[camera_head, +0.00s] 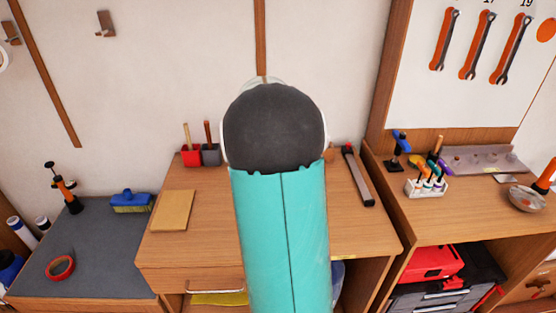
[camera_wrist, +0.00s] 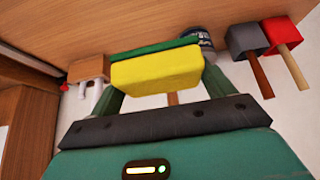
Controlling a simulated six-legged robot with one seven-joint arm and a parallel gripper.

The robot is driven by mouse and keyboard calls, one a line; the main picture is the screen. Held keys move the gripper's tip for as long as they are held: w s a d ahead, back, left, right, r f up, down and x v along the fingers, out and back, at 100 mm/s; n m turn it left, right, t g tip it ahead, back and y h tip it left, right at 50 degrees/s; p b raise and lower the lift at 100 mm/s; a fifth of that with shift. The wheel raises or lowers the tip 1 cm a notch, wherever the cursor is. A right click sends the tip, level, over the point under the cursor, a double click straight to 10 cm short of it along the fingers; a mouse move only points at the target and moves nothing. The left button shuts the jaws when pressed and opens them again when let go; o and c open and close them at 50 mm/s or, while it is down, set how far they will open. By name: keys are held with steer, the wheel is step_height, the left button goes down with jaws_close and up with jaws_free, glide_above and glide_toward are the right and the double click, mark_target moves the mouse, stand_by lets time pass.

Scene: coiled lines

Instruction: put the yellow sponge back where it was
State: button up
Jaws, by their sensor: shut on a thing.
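The yellow sponge (camera_wrist: 158,72), with a green layer along one side, is between the two dark green fingers of my gripper (camera_wrist: 160,76) in the wrist view. The fingers are shut on its two ends. The wrist picture is upside down, with the wooden desk top (camera_wrist: 150,20) along its upper edge. The sponge appears close to that surface, but I cannot tell whether it touches. In the head view my arm hides the gripper, the sponge and the middle of the wooden desk (camera_head: 210,236).
A red cup (camera_wrist: 281,34), a grey cup (camera_wrist: 246,42), a dark can (camera_wrist: 196,37) and a wooden holder (camera_wrist: 88,68) stand near the sponge. A tan board (camera_head: 172,210) lies at the desk's left. A dark bar (camera_head: 357,176) lies at the right.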

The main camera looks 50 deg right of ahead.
steer(key=shift+s+r, duration=0.1)
steer(key=shift+r, duration=0.05)
steer(key=shift+w+d, duration=0.25)
steer(key=shift+w, duration=0.05)
steer(key=shift+d, duration=0.2)
steer(key=w+d+f, duration=0.1)
steer(key=d+f, duration=0.2)
steer(key=d, duration=0.1)
steer(key=w+d+f, duration=0.1)
steer(key=d+f, duration=0.2)
steer(key=d, duration=0.1)
steer(key=w+d+f, duration=0.2)
steer(key=d+f, duration=0.1)
steer(key=d, duration=0.1)
steer(key=shift+f, duration=0.1)
steer(key=shift+w+d+f, duration=0.1)
steer(key=shift+d+f, duration=0.3)
steer(key=shift+f, duration=1.6)
